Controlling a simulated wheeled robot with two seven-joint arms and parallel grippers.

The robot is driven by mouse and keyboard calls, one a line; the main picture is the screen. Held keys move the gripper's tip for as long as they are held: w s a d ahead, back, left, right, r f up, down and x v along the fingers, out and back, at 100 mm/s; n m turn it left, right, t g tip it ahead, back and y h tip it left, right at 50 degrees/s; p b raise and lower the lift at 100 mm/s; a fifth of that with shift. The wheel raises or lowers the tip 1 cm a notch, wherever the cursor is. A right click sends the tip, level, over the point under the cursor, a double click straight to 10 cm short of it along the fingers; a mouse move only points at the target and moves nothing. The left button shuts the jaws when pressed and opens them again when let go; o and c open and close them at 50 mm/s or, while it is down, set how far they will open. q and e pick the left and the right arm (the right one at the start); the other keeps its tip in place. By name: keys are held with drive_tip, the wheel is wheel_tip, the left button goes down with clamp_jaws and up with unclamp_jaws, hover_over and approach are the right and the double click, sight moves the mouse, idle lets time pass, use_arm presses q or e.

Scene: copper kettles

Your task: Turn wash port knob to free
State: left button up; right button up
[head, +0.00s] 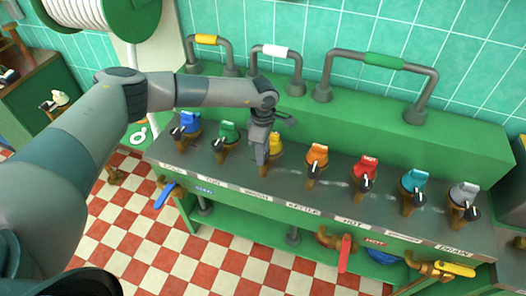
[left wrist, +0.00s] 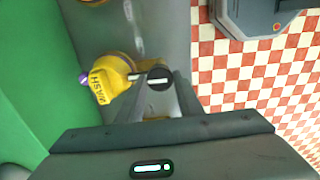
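The wash port knob is a yellow knob (head: 275,143) with a brown body on the grey bench top, third from the left in the row. In the left wrist view the yellow knob (left wrist: 107,84) reads WASH, and its black round pointer end (left wrist: 160,78) with a white line points toward the fingers. My left gripper (head: 262,150) comes down just left of the knob and partly covers it. In the left wrist view its fingers (left wrist: 158,100) stand apart, with the pointer end at their tips; contact is unclear. My right gripper is not in view.
A green knob (head: 228,132) and a blue knob (head: 187,125) stand to the left. An orange knob (head: 316,155) and a red knob (head: 366,168) stand to the right, with more beyond. Grey pipe handles (head: 283,52) rise behind. Levered valves (head: 343,248) hang below the front edge.

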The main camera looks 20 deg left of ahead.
use_arm(q)
drive_tip(key=c, duration=0.5)
drive_tip(key=shift+o, duration=0.3)
drive_tip(key=n+b, duration=0.2)
drive_tip(key=b, duration=0.1)
drive_tip(key=shift+f+n, duration=0.2)
drive_tip(key=shift+n, duration=0.1)
drive_tip(key=n+b, duration=0.4)
drive_tip(key=shift+b, duration=0.3)
drive_tip(key=shift+r+n+b, duration=0.25)
drive_tip(key=shift+n+b, duration=1)
drive_tip(key=shift+n, duration=0.35)
drive_tip(key=o, duration=1)
drive_tip(key=shift+d, duration=0.1)
